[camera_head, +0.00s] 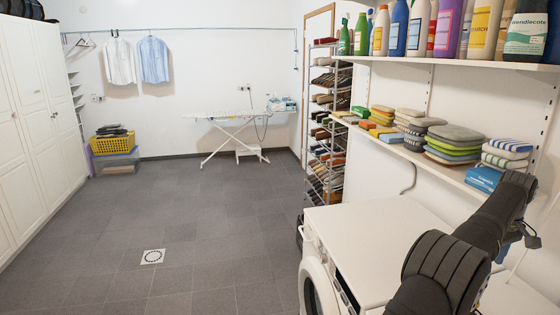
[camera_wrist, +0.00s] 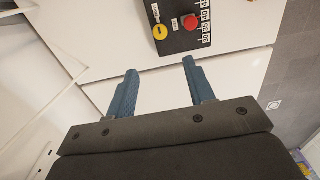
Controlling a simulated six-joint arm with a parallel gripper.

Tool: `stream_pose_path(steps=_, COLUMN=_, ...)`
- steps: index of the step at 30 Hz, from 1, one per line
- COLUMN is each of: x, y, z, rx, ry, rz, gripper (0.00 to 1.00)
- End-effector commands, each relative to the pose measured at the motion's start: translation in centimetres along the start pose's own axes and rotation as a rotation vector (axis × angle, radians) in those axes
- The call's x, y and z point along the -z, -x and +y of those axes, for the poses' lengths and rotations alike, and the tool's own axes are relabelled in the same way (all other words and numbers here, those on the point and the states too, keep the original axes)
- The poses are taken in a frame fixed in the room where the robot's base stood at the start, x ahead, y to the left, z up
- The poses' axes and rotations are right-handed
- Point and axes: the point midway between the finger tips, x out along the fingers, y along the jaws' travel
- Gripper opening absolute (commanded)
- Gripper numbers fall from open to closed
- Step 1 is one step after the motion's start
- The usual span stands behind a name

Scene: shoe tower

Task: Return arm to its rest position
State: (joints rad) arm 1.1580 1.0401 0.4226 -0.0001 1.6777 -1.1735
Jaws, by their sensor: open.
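My gripper (camera_wrist: 158,88) is open, with its two blue fingers apart and nothing between them in the wrist view. Beyond the fingertips is a white surface with a black control panel (camera_wrist: 178,30) carrying a yellow knob and a red button. In the head view my dark arm reaches in at the lower right, over the white washing machine (camera_head: 365,225). The gripper's fingers cannot be made out in that view. The shoe tower (camera_head: 328,125), a tall rack full of shoes, stands against the wall beyond the washing machine, away from my arm.
A wall shelf (camera_head: 440,172) with folded textiles and an upper shelf (camera_head: 450,64) with bottles run along the right, close to my arm. An ironing board (camera_head: 232,116) and a yellow basket (camera_head: 112,145) stand at the back. White wardrobes (camera_head: 40,110) line the left. The grey floor is mostly clear.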

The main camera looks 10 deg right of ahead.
Motion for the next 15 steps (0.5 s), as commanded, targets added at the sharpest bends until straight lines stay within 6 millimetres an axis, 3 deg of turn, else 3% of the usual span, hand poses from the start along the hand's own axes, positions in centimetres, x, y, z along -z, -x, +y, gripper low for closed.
stream_pose_path(steps=15, x=0.0, y=-10.5, z=-0.1, rx=0.005, ry=0.0, rz=-0.002, gripper=0.49)
